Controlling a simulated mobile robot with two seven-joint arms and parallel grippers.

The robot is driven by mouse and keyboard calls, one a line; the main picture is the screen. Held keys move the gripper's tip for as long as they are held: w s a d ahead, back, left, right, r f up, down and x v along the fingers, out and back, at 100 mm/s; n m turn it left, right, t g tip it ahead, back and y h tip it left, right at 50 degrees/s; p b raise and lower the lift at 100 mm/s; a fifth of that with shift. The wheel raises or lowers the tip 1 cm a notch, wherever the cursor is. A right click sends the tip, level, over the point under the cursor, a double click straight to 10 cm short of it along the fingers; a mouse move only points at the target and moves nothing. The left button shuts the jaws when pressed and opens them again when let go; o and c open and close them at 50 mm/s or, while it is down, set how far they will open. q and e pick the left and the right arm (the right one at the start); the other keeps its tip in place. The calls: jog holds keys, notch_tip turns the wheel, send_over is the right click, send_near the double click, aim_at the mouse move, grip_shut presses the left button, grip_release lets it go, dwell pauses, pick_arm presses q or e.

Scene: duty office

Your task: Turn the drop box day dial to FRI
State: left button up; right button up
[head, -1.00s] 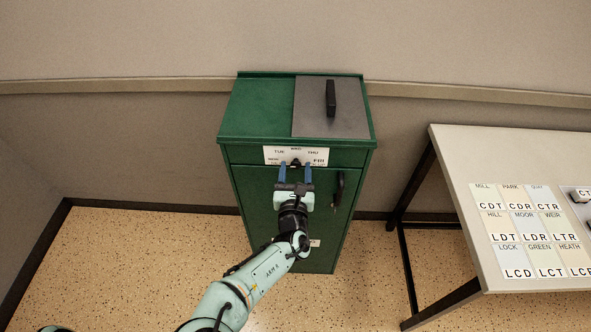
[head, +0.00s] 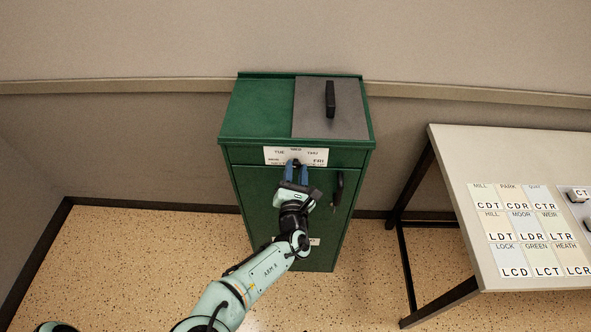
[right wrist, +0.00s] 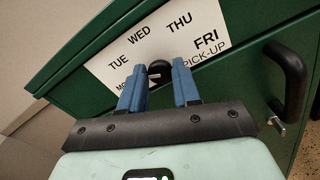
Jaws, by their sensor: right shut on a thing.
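The green drop box (head: 255,105) stands against the wall. A white day label (head: 318,156) is on its upper front, with the day names in an arc. In the right wrist view the label (right wrist: 170,40) reads TUE, WED, THU, FRI and PICK-UP; MON is partly covered. The black dial knob (right wrist: 159,69) sits at the label's lower middle. My right gripper (head: 296,165) has its blue fingers on either side of the knob, shut on it; the gripper is tilted. Which day the dial points to cannot be seen. My left gripper is out of view.
A black door handle (head: 338,188) is close to the right of my gripper; it also shows in the right wrist view (right wrist: 291,78). A grey lid with a black handle (head: 330,99) tops the box. A table (head: 455,150) with lettered cards stands to the right.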

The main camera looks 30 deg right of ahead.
jog(key=m, duration=0.3)
jog(key=shift+d+m, duration=0.1)
jog(key=shift+m, duration=0.3)
jog(key=m, duration=0.4)
jog(key=shift+m, duration=0.3)
jog(key=m, duration=0.4)
jog(key=shift+m, duration=0.3)
jog(key=m, duration=0.4)
jog(key=shift+f+m, duration=0.1)
jog(key=shift+m, duration=0.2)
jog(key=m, duration=0.3)
jog(key=shift+m+b, duration=0.3)
jog(key=m, duration=0.3)
jog(key=shift+m+b, duration=0.3)
jog(key=m+b, duration=0.1)
jog(key=m, duration=0.3)
jog(key=shift+f, duration=0.1)
jog(key=shift+m, duration=1.5)
jog(key=shift+b, duration=0.3)
